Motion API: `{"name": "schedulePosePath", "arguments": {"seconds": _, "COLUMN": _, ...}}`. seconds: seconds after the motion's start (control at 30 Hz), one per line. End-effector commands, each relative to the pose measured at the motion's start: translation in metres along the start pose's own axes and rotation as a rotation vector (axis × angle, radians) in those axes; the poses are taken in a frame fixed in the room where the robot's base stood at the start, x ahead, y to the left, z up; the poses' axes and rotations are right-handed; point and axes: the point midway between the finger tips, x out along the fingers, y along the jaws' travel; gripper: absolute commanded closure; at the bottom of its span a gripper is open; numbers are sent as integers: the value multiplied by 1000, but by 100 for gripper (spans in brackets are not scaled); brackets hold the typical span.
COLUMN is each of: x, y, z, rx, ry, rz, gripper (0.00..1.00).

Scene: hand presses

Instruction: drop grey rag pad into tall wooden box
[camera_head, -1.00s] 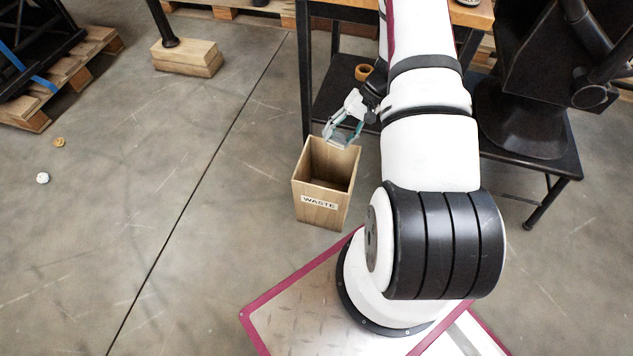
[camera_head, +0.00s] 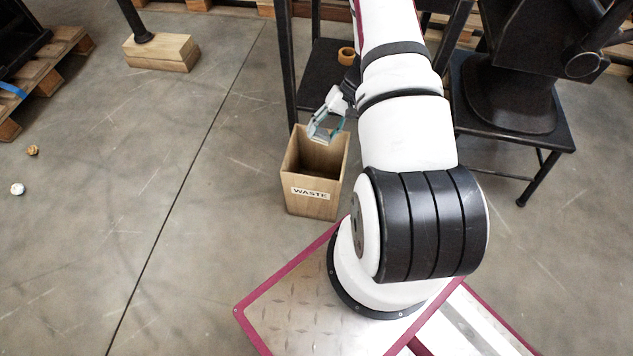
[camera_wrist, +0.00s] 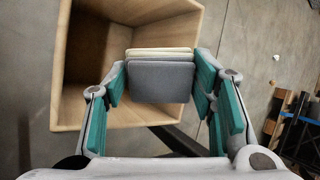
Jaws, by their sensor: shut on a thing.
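The tall wooden box (camera_head: 314,202) stands upright on the floor with a WASTE label on its front. Its open top also shows in the wrist view (camera_wrist: 62,100), with the dark inside visible. My gripper (camera_head: 324,132) is over the box's opening, at about the height of its rim or above. In the wrist view my gripper (camera_wrist: 160,95) is shut on the grey rag pad (camera_wrist: 160,80), between its teal finger pads. The pad looks flat and layered, with a cream layer at its far edge. It appears over the box's opening; the exact height is unclear.
A dark metal stand with a lower shelf (camera_head: 318,88) is right behind the box, and an orange-brown ring (camera_head: 346,56) lies on it. A black stool-like table (camera_head: 520,125) stands at right. Wooden blocks (camera_head: 160,52) and two small balled things (camera_head: 18,189) are on the open floor at left.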

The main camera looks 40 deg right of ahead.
Motion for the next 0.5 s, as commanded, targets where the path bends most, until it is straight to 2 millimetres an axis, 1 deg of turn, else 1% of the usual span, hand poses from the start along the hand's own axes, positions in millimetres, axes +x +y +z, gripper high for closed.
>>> {"name": "schedulePosePath", "arguments": {"seconds": 0.1, "x": 0, "y": 0, "z": 0, "rx": 0, "ry": 0, "rz": 0, "gripper": 71}}
{"name": "schedulePosePath", "arguments": {"seconds": 0.13, "x": 0, "y": 0, "z": 0, "rx": 0, "ry": 0, "rz": 0, "gripper": 47}}
{"name": "schedulePosePath", "arguments": {"seconds": 0.17, "x": 0, "y": 0, "z": 0, "rx": 0, "ry": 0, "rz": 0, "gripper": 40}}
{"name": "schedulePosePath", "arguments": {"seconds": 0.2, "x": 0, "y": 0, "z": 0, "rx": 0, "ry": 0, "rz": 0, "gripper": 31}}
{"name": "schedulePosePath", "arguments": {"seconds": 0.23, "x": 0, "y": 0, "z": 0, "rx": 0, "ry": 0, "rz": 0, "gripper": 26}}
{"name": "schedulePosePath", "arguments": {"seconds": 0.5, "x": 0, "y": 0, "z": 0, "rx": 0, "ry": 0, "rz": 0, "gripper": 26}}
